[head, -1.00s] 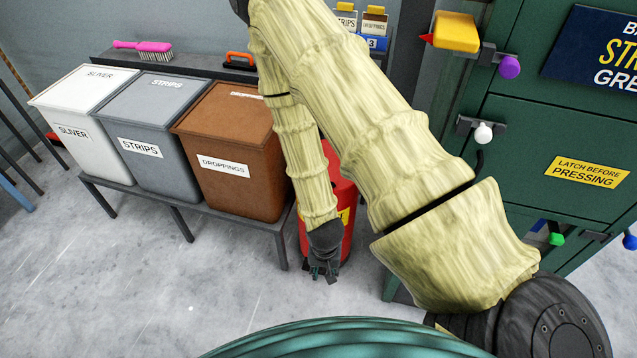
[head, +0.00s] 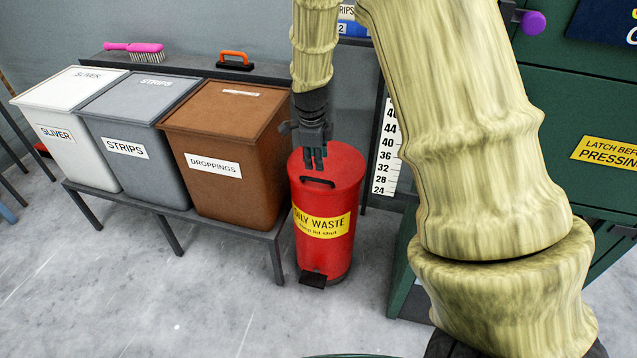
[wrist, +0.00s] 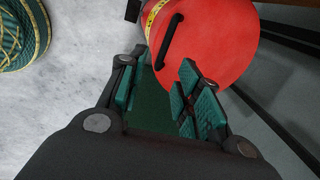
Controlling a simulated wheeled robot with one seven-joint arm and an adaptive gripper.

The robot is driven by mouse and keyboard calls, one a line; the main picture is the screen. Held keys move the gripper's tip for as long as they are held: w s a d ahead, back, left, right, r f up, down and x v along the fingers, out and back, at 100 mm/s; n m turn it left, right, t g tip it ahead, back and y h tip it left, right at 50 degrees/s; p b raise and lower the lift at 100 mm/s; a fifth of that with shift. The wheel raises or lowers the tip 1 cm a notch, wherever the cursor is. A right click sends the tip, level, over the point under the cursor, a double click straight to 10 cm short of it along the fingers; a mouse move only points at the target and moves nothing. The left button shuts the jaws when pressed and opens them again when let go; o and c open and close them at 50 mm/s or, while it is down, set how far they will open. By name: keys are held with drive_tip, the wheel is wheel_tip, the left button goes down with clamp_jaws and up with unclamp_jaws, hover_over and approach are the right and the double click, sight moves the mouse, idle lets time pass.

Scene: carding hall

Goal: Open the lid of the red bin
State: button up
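The red bin (head: 312,258) stands upright on the floor in the head view, with a yellow oily-waste label and a black pedal (head: 312,280) at its foot. Its round red lid (head: 343,165) is shut, with a black bar handle (head: 317,182) near the front edge. My gripper (head: 313,163) is above the lid, behind the handle in the head view. In the wrist view my gripper (wrist: 160,82) has its green-padded fingers apart with nothing between them. There the lid (wrist: 215,45) and its handle (wrist: 169,41) lie ahead of the fingertips, apart from them.
White, grey and brown bins (head: 225,180) stand on a low dark bench (head: 262,232) to the left. A green machine (head: 560,110) with knobs is at the right, and a height scale (head: 387,150) is behind the red bin. The floor in front is clear.

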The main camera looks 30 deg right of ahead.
sight(318, 180)
drive_tip(key=shift+m, duration=0.3)
drive_tip(key=f, duration=0.3)
drive_tip(key=w+d+f, duration=0.1)
drive_tip(key=f, duration=0.2)
drive_tip(key=d+f, duration=0.1)
drive_tip(key=f, duration=0.2)
drive_tip(key=shift+w+f, duration=0.35)
drive_tip(key=shift+w, duration=0.05)
drive_tip(key=shift+c, duration=0.2)
clamp_jaws()
